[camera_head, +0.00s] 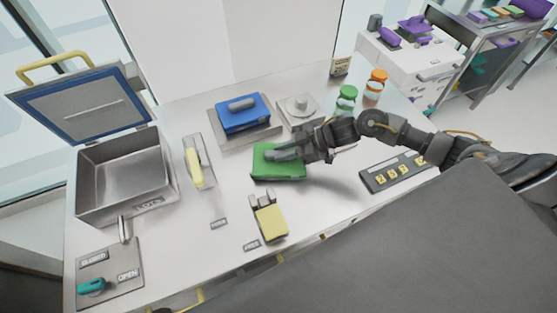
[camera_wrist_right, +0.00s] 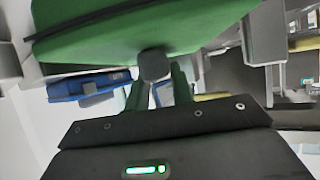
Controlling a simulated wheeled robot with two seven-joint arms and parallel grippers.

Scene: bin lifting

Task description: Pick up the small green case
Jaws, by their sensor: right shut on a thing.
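The small green case (camera_head: 275,171) has a grey handle on top and shows at the middle of the table in the head view. It fills the top of the right wrist view (camera_wrist_right: 150,28), with its handle (camera_wrist_right: 153,65) at the fingers. My right gripper (camera_head: 303,152) reaches in from the right and is shut on the case's handle. Its fingers (camera_wrist_right: 157,92) show on both sides of the handle in the wrist view. I cannot tell whether the case touches the tabletop. My left gripper is not in view.
An open metal bin (camera_head: 125,178) with a raised lid stands at the left. A blue case (camera_head: 243,114) lies behind the green case. A yellow block (camera_head: 271,222) sits in front, a numbered panel (camera_head: 392,174) at right. Green (camera_head: 346,99) and orange (camera_head: 374,84) jars stand behind the arm.

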